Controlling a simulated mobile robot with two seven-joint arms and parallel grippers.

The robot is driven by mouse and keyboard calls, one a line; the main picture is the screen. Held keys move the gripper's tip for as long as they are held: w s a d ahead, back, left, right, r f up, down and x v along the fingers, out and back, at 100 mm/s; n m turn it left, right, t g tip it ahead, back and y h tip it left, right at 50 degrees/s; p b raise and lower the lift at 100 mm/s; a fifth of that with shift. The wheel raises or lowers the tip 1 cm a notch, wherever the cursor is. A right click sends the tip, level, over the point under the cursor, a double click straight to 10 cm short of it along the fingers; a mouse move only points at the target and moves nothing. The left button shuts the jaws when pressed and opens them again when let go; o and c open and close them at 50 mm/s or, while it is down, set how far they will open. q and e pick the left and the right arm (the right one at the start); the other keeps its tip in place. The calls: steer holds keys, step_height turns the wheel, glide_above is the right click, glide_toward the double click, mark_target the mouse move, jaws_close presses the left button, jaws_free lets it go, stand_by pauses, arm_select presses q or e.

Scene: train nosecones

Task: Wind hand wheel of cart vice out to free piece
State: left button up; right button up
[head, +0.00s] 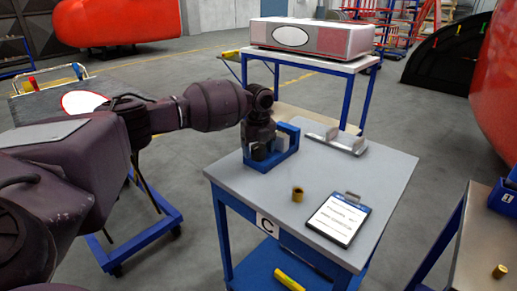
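The blue vice (290,157) stands at the back left of the cart's grey top (247,186). My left arm comes in from the left, and my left gripper (260,147) points down at the vice's left side. The gripper covers part of the vice there, and I cannot tell whether its fingers are open or shut. A small grey piece (282,143) shows between the vice's blue walls, partly hidden. The hand wheel cannot be made out behind the gripper. My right gripper is out of view.
On the cart top are a grey bracket (337,143) at the back, a brass bushing (297,194) and a clipboard (338,217) in front. A yellow part (288,279) is on the lower shelf. Another bench (470,240) stands at right, a cart with a case (313,37) behind.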

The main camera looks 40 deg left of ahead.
arm_select(q)
steer(key=c, duration=0.8)
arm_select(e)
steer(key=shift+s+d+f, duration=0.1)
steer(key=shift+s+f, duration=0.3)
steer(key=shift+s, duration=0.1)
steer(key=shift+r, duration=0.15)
